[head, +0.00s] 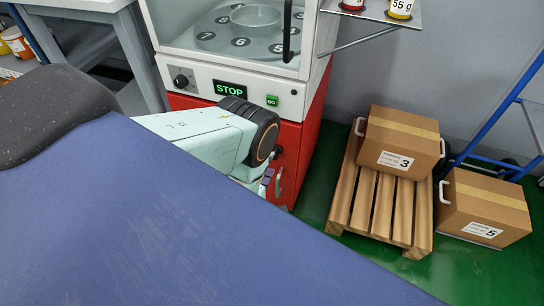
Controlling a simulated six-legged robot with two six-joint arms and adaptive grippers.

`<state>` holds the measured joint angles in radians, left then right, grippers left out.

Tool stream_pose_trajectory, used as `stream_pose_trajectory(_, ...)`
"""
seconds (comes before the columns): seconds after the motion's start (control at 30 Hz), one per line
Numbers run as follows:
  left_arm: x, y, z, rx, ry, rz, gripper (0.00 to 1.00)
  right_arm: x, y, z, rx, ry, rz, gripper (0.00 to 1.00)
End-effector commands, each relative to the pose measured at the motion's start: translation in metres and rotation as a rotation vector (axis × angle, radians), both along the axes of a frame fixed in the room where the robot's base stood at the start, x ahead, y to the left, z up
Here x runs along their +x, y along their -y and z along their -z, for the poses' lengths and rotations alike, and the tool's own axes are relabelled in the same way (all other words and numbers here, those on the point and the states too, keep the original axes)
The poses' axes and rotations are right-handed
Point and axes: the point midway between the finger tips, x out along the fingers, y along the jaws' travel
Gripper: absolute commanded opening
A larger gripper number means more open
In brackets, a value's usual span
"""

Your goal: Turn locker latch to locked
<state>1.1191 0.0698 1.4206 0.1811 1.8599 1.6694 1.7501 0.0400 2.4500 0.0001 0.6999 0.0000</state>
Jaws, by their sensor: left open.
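The red locker (313,115) is the lower cabinet under a white machine with a glass front. A dark round knob (277,152) shows on its front. A small pale upright piece (278,182), which may be the latch handle, shows just below the knob; its setting is too small to tell. My left gripper (267,182) is small and mostly hidden behind my pale green arm. It is open, close to the locker front and beside the pale piece; I cannot tell whether they touch. My right gripper is not in view.
The machine above has a STOP display (230,89), a green GO button (272,100) and a numbered turntable (240,32). At right, a wooden pallet (384,205) bears carton 3 (398,137); carton 5 (485,208) stands beside it. A blue surface (160,225) blocks the lower left.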

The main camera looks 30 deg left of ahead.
Motion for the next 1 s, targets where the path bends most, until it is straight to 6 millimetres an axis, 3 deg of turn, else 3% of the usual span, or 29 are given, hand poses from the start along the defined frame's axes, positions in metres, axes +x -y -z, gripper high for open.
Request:
stream_pose_trajectory(0.1, -0.018, 0.005, 0.000, 0.000, -0.001, 0.002, 0.68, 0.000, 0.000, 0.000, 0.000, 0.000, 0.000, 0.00)
stream_pose_trajectory(0.3, -0.034, 0.009, 0.000, 0.000, 0.000, 0.001, 0.68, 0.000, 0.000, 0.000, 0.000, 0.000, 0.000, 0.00)
stream_pose_trajectory(0.87, -0.036, 0.009, -0.001, 0.001, 0.002, 0.001, 0.68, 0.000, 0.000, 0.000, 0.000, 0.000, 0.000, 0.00)
stream_pose_trajectory(1.0, -0.036, 0.009, 0.004, 0.074, -0.036, 0.000, 0.68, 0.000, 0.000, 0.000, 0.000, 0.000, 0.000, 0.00)
